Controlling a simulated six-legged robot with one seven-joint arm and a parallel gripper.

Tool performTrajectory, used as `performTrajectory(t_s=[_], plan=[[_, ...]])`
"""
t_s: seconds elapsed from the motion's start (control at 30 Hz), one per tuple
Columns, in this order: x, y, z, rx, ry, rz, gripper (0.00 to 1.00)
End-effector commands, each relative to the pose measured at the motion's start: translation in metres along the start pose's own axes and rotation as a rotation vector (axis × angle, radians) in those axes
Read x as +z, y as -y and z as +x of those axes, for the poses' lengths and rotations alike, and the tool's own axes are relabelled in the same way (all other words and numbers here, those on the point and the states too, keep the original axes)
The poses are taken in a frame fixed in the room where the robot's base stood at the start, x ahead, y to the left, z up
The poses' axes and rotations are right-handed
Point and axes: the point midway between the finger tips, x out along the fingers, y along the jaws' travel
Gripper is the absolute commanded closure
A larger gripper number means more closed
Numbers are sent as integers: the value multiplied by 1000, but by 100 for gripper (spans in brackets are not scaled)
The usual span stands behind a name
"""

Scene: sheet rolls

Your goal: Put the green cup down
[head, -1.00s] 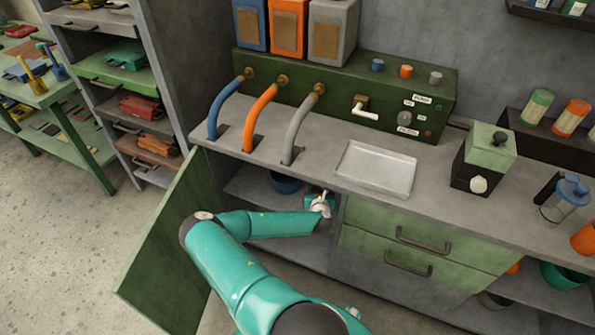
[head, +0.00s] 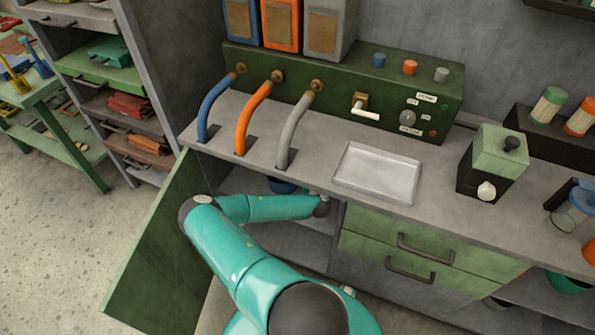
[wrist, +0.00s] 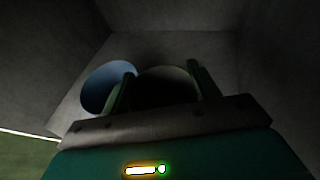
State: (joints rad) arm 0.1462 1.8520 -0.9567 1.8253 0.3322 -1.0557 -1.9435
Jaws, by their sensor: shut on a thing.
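In the wrist view my gripper (wrist: 160,73) has its two fingers on either side of a round-mouthed cup, the green cup (wrist: 166,88). It is in deep shade, so its colour barely shows. A blue cup (wrist: 101,88) stands just left of it, close to the left finger. In the head view my arm reaches into the open cabinet under the counter. The counter edge hides my gripper and the held cup there; only part of the blue cup (head: 281,185) shows. I cannot tell whether the held cup touches the shelf.
The cabinet walls close in on both sides in the wrist view. The green cabinet door (head: 155,245) stands open at the left. Drawers (head: 425,250) are right of the opening. Above, the counter carries a metal tray (head: 378,173) and three hoses (head: 255,115).

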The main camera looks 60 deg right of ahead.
Motion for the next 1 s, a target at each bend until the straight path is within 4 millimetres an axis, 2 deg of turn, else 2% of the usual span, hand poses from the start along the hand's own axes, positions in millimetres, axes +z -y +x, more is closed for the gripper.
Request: performTrajectory(t_s=[0.3,0.47,0.63,0.9,0.93,1.0], plan=[[-50,-1,14,2,-2,1,70],[-65,-1,20,2,-1,1,70],[-88,-1,29,1,-2,1,70],[-94,-2,33,0,-1,0,70],[-94,-2,34,1,-2,0,38],[-94,-2,34,1,-2,0,24]])
